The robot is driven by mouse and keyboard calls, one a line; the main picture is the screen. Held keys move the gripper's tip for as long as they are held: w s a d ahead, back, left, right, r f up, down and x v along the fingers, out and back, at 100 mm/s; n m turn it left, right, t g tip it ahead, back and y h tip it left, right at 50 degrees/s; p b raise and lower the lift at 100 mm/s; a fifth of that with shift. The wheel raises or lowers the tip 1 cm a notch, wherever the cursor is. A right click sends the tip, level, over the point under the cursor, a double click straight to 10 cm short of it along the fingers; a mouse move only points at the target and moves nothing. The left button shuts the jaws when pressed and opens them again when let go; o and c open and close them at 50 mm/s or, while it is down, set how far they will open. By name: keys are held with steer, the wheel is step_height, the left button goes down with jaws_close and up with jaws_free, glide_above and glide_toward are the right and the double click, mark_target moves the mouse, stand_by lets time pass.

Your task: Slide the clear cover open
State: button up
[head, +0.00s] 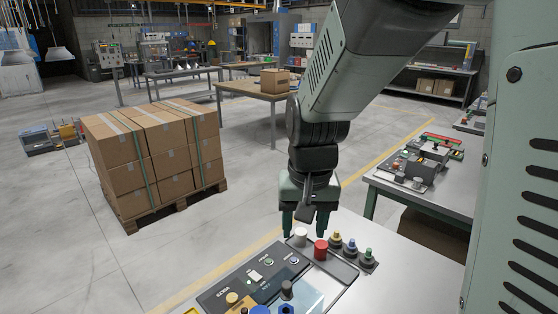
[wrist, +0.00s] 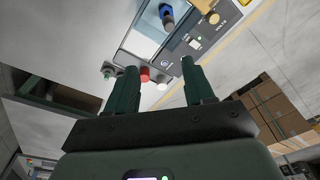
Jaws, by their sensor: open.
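The clear cover (head: 309,299) looks like a pale, bluish see-through pane on the control panel (head: 215,296), partly cut off at the bottom of the head view. The pane also shows at the top of the wrist view (wrist: 146,42). A dark knob (head: 287,289) stands by it; in the wrist view this knob (wrist: 167,17) looks black and blue. Whether the knob is fixed to the cover I cannot tell. My gripper (head: 305,230) points down above the panel's far end, apart from the cover. In the wrist view its two fingers (wrist: 159,68) are spread and empty.
A white cylinder (head: 300,237) and a red one (head: 321,249) stand close below my gripper. Yellow, blue and green knobs (head: 352,247) sit to their right. Stacked boxes (head: 155,155) stand well away on the floor.

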steer(key=g, duration=0.1)
glide_toward(287, 284)
step_height(287, 284, down, 9)
steer(key=shift+w+a+f, duration=0.1)
steer(key=shift+w+a, duration=0.05)
jaws_close()
stand_by(0.5)
